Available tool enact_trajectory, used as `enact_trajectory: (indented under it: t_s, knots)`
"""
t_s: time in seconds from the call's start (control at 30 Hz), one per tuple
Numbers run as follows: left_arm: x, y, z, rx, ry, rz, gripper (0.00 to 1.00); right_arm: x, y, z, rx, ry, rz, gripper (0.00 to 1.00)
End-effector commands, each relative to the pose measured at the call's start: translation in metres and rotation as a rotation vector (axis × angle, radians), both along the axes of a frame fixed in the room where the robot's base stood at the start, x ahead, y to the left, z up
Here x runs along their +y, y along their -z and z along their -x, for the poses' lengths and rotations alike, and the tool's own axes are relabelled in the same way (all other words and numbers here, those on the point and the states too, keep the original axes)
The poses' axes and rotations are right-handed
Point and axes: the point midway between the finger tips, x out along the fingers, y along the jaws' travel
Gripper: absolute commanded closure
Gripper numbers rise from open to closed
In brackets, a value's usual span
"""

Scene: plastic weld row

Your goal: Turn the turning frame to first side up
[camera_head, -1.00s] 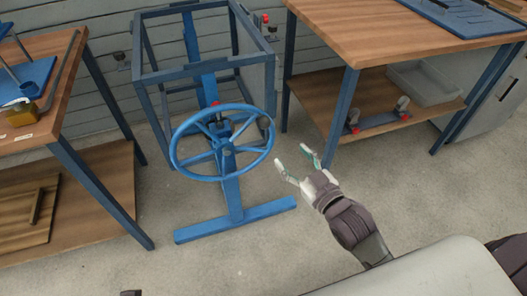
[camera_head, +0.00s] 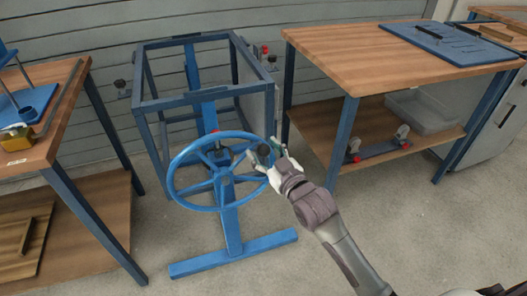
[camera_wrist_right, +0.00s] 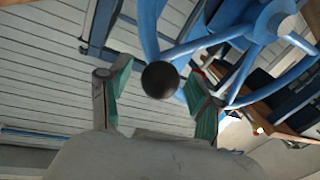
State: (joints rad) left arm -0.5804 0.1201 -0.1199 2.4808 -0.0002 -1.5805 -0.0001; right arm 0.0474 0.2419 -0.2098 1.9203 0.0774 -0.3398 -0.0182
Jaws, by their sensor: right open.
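The turning frame (camera_head: 177,101) is a dark blue box-shaped frame on a blue stand, with a large blue handwheel (camera_head: 192,202) at its front. A grey panel closes the frame's right side. My right gripper (camera_head: 265,155) is at the wheel's right rim. In the right wrist view, a round black knob (camera_wrist_right: 160,79) on the wheel's rim lies between the open green-padded fingers. The knob appears apart from both pads. The wheel's spokes and hub show in the upper right of that view. My left gripper is not in view.
A wooden-topped bench (camera_head: 390,52) stands right of the frame, with a blue board (camera_head: 440,40) on top and a clear bin (camera_head: 422,112) on its lower shelf. Another bench (camera_head: 62,135) stands at left. The stand's foot (camera_head: 235,253) lies on open floor.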

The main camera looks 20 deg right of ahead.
Motion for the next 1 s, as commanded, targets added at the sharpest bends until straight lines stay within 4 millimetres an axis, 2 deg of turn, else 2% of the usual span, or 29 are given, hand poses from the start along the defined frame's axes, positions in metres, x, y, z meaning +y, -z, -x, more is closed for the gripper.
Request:
enact_trajectory:
  t_s: [0.33, 0.37, 0.7, 0.73, 1.0]
  knots:
    - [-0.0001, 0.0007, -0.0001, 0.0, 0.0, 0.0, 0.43, 0.0012, -0.0001, -0.0045, 0.001, 0.0, 0.0, 0.37]
    - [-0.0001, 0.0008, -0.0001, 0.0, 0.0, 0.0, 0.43, 0.0012, -0.0001, -0.0045, 0.001, 0.0, 0.0, 0.4]
    - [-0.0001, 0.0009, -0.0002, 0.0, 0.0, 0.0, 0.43, 0.001, 0.0, -0.0043, 0.001, 0.0, 0.0, 0.97]
    - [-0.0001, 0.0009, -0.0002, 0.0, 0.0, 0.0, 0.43, 0.001, 0.0001, -0.0042, 0.001, 0.0, 0.0, 1.0]
    - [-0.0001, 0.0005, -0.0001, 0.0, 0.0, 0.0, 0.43, 0.001, -0.0003, -0.005, 0.0, 0.0, 0.003, 1.0]
